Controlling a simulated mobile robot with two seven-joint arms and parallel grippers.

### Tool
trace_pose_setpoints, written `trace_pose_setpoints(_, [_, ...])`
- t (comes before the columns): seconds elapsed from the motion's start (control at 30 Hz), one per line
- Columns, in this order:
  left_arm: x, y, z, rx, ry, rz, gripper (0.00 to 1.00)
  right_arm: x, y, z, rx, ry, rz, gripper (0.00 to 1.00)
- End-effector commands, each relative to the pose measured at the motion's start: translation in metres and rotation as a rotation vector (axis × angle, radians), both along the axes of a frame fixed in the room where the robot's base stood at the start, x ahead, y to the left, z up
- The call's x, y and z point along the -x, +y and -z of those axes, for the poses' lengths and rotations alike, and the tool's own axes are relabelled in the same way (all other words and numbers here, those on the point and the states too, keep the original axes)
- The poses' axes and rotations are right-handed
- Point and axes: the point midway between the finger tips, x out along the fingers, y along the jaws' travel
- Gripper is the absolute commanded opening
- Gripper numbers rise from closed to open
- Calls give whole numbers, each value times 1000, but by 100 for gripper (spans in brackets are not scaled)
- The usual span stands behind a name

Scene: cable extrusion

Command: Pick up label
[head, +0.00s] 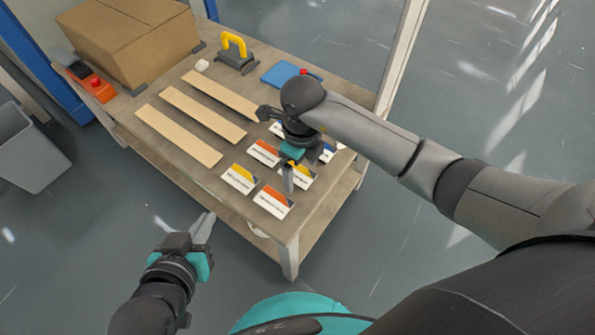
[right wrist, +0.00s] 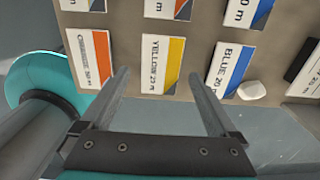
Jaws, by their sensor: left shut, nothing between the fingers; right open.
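Several white labels with coloured corners lie on the wooden table. In the right wrist view, the yellow label (right wrist: 163,62) lies between an orange label (right wrist: 91,58) and a blue label (right wrist: 232,66). In the head view, the yellow label (head: 301,177) is partly hidden by my right gripper (head: 289,180). That gripper is open and empty, pointing down over the labels; its fingers (right wrist: 159,75) straddle the yellow label in the wrist view. I cannot tell its height above the table. My left gripper (head: 203,226) is shut and empty, off the table's near-left edge.
The table (head: 211,182) also bears wooden strips (head: 203,115), a cardboard box (head: 130,42), a yellow-handled tool (head: 235,50) and a blue pad (head: 282,74). A small white object (right wrist: 252,90) sits near the blue label. A grey bin (head: 28,150) stands left.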

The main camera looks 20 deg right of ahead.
Motion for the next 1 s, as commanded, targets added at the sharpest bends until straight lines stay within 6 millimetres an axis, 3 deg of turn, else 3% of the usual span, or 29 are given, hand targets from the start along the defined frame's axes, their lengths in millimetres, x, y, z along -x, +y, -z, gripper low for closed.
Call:
trace_pose_setpoints(0.3, [0,0,0,0,0,0,0,0,0,1,0,0,1,94])
trace_pose_setpoints(0.9, [0,0,0,-1,1,-1,0,0,0,1,0,0,0,27])
trace_pose_setpoints(1.0, [0,0,0,-1,1,-1,0,0,0,1,0,0,0,27])
